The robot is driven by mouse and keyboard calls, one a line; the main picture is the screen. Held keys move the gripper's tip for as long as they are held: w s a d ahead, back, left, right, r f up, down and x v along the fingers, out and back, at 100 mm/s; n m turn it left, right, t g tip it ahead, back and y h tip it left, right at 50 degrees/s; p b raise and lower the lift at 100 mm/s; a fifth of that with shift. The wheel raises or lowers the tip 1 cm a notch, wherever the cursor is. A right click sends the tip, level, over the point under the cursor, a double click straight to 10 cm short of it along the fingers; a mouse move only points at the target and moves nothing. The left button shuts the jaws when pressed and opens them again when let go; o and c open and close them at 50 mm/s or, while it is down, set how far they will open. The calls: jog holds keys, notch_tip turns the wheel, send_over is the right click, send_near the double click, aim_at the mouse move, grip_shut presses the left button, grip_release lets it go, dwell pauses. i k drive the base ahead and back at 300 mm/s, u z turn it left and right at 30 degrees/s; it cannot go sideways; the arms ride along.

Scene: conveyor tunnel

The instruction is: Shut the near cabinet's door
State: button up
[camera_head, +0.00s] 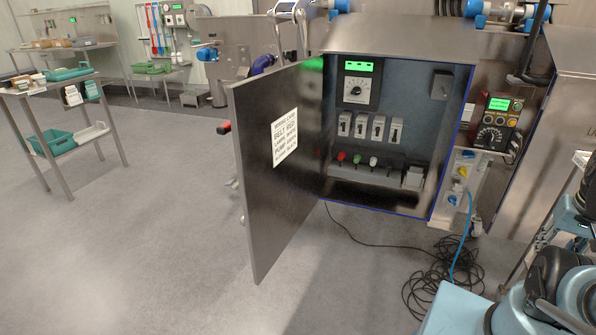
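The near cabinet (480,45) is a grey metal box in the upper middle of the head view. Its door (255,215) stands wide open, hinged at the cabinet's left side and swung out towards me. The door's inner face shows, with a white printed label (285,136). A red-tipped handle (224,127) sticks out past the door's free edge; its mounting is hidden. Inside are a dial with a green display (358,83), several switches (370,128) and coloured buttons (357,160). My gripper is not in view; only parts of my own body show at lower right.
A black cable (430,285) lies coiled on the floor below the cabinet, with a blue cable (463,240) beside it. A trolley with teal trays (55,142) stands far left. The floor left of the door is clear.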

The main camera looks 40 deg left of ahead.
aim_at(277, 201)
jog(key=z, duration=2.2)
jog(key=k, duration=2.9)
jog(key=u, duration=2.05)
